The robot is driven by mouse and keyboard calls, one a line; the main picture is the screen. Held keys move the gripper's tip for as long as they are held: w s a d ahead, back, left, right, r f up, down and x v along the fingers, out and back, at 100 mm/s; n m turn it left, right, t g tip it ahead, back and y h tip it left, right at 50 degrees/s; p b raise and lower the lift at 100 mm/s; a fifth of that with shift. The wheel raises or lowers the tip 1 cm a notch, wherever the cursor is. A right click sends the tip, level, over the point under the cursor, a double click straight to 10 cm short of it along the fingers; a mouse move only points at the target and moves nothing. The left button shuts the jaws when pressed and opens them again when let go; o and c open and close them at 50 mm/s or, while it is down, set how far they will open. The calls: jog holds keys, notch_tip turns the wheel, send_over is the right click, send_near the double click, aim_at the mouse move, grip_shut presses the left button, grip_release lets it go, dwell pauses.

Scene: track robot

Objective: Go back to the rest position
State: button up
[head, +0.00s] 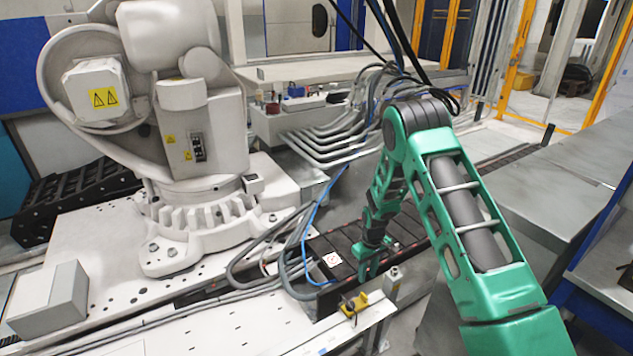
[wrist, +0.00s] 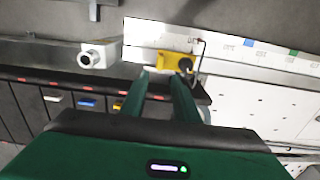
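My gripper (head: 368,268) hangs at the end of my green arm, pointing down, over the edge of a dark slotted tray (head: 335,245). In the wrist view its two green fingers (wrist: 158,75) stand apart with a gap between them. Nothing is held between them. Just beyond the fingertips is a small yellow block with a dark knob (wrist: 178,62), which also shows in the head view (head: 353,303) in front of the gripper. I cannot tell whether the fingertips touch the tray.
A large white robot arm (head: 200,120) stands on a white plate at left. Grey conduits (head: 335,140) and loose cables run behind my arm. Grey metal cabinets (head: 560,190) border the right side.

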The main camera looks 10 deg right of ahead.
jog(key=s+d+r+m, duration=0.2)
jog(key=s+d+r, duration=0.25)
jog(key=r, duration=0.45)
jog(key=s+d+r+m, duration=0.1)
jog(key=s+d+r, duration=0.3)
jog(key=r, duration=0.6)
jog(key=s+d+r+m, duration=0.25)
jog(key=s+r, duration=0.25)
jog(key=r, duration=0.4)
jog(key=s+r+m, duration=0.2)
jog(key=s+r, duration=0.4)
jog(key=s, duration=0.9)
jog(key=s+d+r+m, duration=0.1)
jog(key=s+r+m, duration=0.2)
jog(key=s, duration=1.2)
notch_tip(320, 180, up, 3)
jog(key=shift+s+f, duration=0.1)
jog(key=shift+s, duration=0.05)
jog(key=shift+w+f, duration=0.2)
jog(key=shift+w, duration=0.45)
